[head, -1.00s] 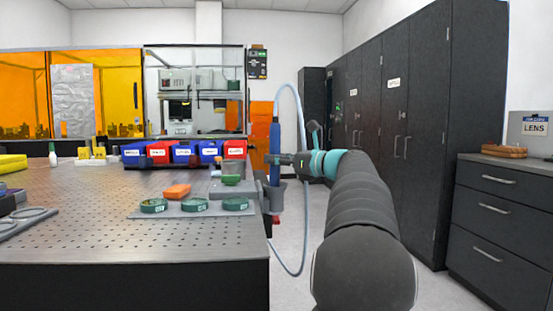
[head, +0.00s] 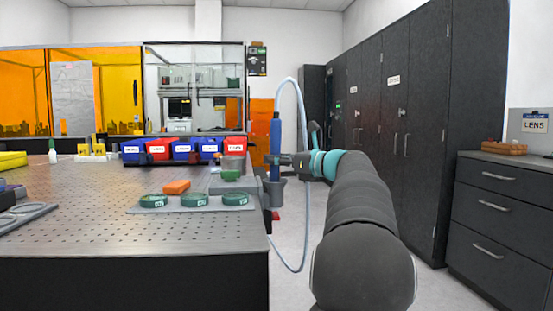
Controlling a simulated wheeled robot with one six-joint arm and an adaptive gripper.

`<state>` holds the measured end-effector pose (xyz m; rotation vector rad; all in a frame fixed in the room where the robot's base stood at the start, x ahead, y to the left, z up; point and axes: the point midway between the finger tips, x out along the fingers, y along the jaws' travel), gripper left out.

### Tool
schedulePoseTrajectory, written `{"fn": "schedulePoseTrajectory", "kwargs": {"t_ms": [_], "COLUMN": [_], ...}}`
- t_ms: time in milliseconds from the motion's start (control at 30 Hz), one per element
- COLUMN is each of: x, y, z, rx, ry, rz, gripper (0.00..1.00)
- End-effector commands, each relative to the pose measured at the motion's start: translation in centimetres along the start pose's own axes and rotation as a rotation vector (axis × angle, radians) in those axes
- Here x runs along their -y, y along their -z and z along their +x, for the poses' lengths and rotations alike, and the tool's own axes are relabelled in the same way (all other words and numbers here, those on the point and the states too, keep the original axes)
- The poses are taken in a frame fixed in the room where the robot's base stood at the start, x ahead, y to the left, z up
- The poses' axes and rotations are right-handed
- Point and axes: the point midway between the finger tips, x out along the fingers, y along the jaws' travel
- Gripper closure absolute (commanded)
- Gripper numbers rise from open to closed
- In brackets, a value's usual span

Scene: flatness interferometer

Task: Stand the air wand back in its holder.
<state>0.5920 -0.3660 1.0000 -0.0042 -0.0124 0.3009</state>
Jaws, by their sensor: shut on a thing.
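The air wand (head: 275,138) is an upright blue stick with a pale blue hose (head: 300,105) looping from its top down to the floor. My gripper (head: 278,160) is shut on the wand around its middle, coming from the right. The holder (head: 276,194) is a grey cup at the table's right edge, directly below the wand in the head view. The wand's lower end meets the cup's rim in the picture; I cannot tell whether it is inside, above or behind it.
Dark cabinets (head: 420,130) stand at the right. The hose hangs beside the table's edge. Floor is clear between.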

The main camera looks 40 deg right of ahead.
Motion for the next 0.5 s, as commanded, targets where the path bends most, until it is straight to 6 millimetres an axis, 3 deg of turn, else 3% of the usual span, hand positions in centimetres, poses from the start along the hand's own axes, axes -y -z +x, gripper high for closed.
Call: {"fn": "schedulePoseTrajectory", "kwargs": {"t_ms": [33, 500], "x": [0.19, 0.2], "y": [1.5, 2.28], "z": [0.22, 0.19], "rx": [-0.017, -0.016], "ry": [-0.005, -0.004], "rz": [0.015, 0.015], "gripper": [1.0, 1.0]}}
